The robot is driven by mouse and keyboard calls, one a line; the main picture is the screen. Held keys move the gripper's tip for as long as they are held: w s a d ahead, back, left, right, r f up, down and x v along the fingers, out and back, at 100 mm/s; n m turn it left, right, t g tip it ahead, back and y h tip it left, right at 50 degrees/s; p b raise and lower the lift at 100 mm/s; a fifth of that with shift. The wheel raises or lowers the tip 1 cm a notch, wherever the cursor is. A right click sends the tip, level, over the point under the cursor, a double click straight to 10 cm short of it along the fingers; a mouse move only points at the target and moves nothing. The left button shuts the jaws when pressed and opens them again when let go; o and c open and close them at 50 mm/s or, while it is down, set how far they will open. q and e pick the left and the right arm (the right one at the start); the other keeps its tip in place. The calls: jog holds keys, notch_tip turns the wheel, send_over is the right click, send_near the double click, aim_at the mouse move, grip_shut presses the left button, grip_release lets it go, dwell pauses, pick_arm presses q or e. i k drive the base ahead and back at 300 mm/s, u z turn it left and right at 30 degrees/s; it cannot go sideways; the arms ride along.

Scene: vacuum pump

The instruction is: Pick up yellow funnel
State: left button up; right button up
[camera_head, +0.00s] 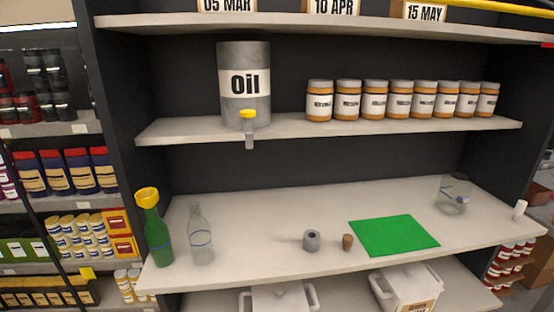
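The yellow funnel (147,196) sits in the mouth of a green bottle (155,238), which stands upright at the left front of the lower shelf board (270,265). Neither of my grippers shows in the head view, so their place and state cannot be seen.
A clear bottle (201,238) stands close to the right of the green bottle. A grey ring-shaped part (311,241), a brown stopper (347,242), a green mat (394,235) and a glass vessel (454,197) are farther right. An Oil drum (244,60) stands on the board above.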

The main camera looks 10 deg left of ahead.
aim_at(147, 199)
jog(key=z, duration=0.2)
jog(key=k, duration=0.2)
jog(key=u, duration=1.35)
